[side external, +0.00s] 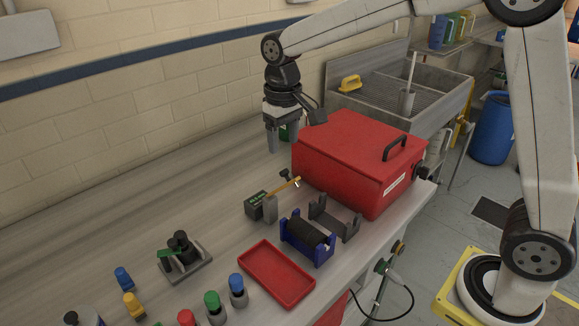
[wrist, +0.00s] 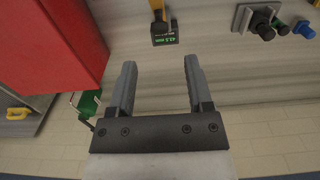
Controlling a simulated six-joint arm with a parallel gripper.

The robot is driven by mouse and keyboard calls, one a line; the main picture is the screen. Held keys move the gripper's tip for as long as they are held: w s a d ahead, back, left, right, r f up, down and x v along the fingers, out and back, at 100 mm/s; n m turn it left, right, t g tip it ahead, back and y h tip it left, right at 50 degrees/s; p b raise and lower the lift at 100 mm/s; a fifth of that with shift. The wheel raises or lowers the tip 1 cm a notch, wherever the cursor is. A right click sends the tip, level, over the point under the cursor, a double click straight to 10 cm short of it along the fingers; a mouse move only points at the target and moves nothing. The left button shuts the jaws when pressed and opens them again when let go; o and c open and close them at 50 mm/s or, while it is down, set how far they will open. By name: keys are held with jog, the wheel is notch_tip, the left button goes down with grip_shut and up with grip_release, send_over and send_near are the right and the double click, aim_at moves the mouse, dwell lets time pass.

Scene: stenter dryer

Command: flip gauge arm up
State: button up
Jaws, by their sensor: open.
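The gauge (side external: 262,207) is a small dark box with a green display and a grey block beside it. It stands on the bench left of the red box. Its yellow arm (side external: 285,186) reaches out from the block toward the red box; I cannot tell its exact tilt. In the wrist view the gauge (wrist: 166,36) shows its lit display ahead of my fingertips, with part of the yellow arm (wrist: 157,9) at the top edge. My gripper (side external: 283,144) is open and empty, pointing down above the bench behind the gauge. Its two fingers (wrist: 160,65) are apart, not touching the gauge.
The red box (side external: 350,155) with a black handle stands close right of my gripper. A green item (wrist: 88,103) is near my fingers. A blue roll holder (side external: 308,240), grey cradle (side external: 335,217) and red tray (side external: 276,274) lie in front.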

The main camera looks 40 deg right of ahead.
jog(key=shift+f, duration=3.55)
grip_shut()
